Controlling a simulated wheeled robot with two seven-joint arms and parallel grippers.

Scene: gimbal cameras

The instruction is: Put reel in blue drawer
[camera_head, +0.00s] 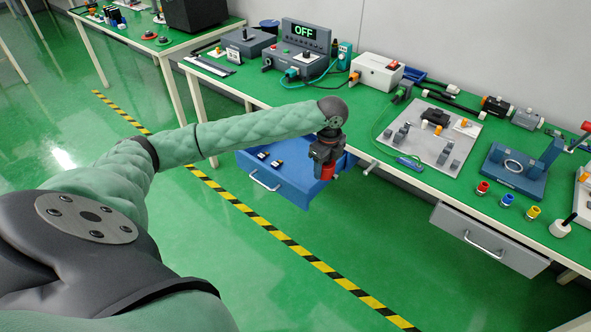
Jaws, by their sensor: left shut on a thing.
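The blue drawer (255,174) is pulled open below the front edge of the green table. My left gripper (327,168) points down over the right part of the drawer. It is shut on a red reel (328,174), which shows just below the fingers. I cannot tell whether the reel touches the drawer floor or hangs above it. The gripper hides part of the drawer's right side. My right gripper is not in view.
Red (483,187), blue (508,199) and yellow (533,212) small pieces stand on the table near a blue fixture (517,181). A control box reading OFF (306,36) stands behind.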

